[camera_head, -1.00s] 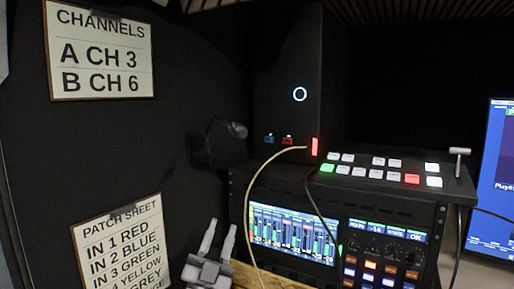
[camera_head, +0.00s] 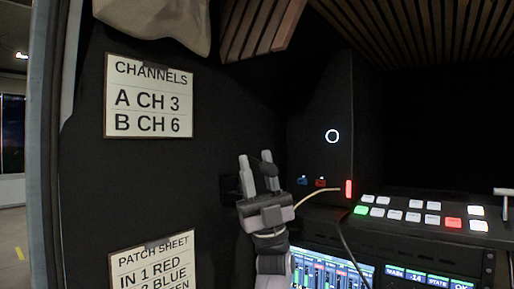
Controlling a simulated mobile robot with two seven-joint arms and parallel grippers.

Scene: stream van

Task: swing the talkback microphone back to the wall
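The talkback microphone (camera_head: 267,169) is small and black, on a dark mount (camera_head: 229,189) on the black wall in the middle of the head view. Its arm is mostly hidden behind my gripper and hard to see against the wall. My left gripper (camera_head: 257,162) reaches up from below, right at the microphone. Its two grey fingers point up and stand apart, with the microphone's head showing by the right fingertip. I cannot tell whether the fingers touch it. My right gripper is not in view.
A switcher panel (camera_head: 420,217) with lit buttons sits on the rack at the right. A tan cable (camera_head: 318,192) runs from the black cabinet (camera_head: 315,145) close beside my gripper. The channels sign (camera_head: 150,97) and patch sheet (camera_head: 152,265) are on the left wall.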

